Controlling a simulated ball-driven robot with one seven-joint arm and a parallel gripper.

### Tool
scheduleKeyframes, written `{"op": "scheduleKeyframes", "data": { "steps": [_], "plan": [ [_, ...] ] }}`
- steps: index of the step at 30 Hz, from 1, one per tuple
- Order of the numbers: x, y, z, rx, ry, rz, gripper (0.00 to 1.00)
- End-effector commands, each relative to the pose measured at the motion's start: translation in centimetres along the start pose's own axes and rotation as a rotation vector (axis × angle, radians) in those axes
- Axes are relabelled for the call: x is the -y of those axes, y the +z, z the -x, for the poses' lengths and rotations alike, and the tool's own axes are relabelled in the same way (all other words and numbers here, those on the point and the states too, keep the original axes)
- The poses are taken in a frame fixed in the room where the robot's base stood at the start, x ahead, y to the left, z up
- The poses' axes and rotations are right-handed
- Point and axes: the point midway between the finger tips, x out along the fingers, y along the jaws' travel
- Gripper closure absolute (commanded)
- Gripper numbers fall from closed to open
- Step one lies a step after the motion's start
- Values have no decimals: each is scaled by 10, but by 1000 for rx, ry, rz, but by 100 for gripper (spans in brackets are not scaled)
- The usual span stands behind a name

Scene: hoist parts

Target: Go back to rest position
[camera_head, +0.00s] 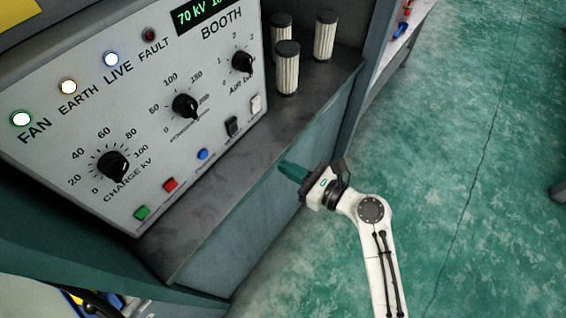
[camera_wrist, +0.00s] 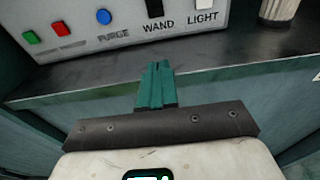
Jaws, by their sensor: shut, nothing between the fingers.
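My gripper (camera_head: 284,166) is at the end of my white arm, in front of the shelf edge below the control panel. Its green fingers are together with nothing between them. In the wrist view my gripper (camera_wrist: 157,68) points at the shelf, below the panel's PURGE, WAND and LIGHT controls. In that view the fingertips overlap the shelf's dark top; I cannot tell whether they touch it.
The booth control panel (camera_head: 140,120) has dials, lit lamps, buttons and switches. Ribbed pale cylinders (camera_head: 287,72) stand on the dark shelf (camera_head: 215,165) right of it. Green floor (camera_head: 470,200) lies open to the right of my arm. A bench with small coloured items (camera_head: 400,30) is at the top.

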Motion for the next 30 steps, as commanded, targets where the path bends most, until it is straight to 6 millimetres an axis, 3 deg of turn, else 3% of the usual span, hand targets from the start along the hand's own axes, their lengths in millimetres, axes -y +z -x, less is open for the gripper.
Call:
{"op": "scheduleKeyframes", "data": {
  "steps": [15,19,23,30],
  "plan": [
    [0,0,0,0,0,1,100],
    [-3,-7,7,-35,8,79,100],
    [-12,-29,31,-152,56,343,100],
    [-30,-85,115,-476,307,1018,100]
  ]
}}
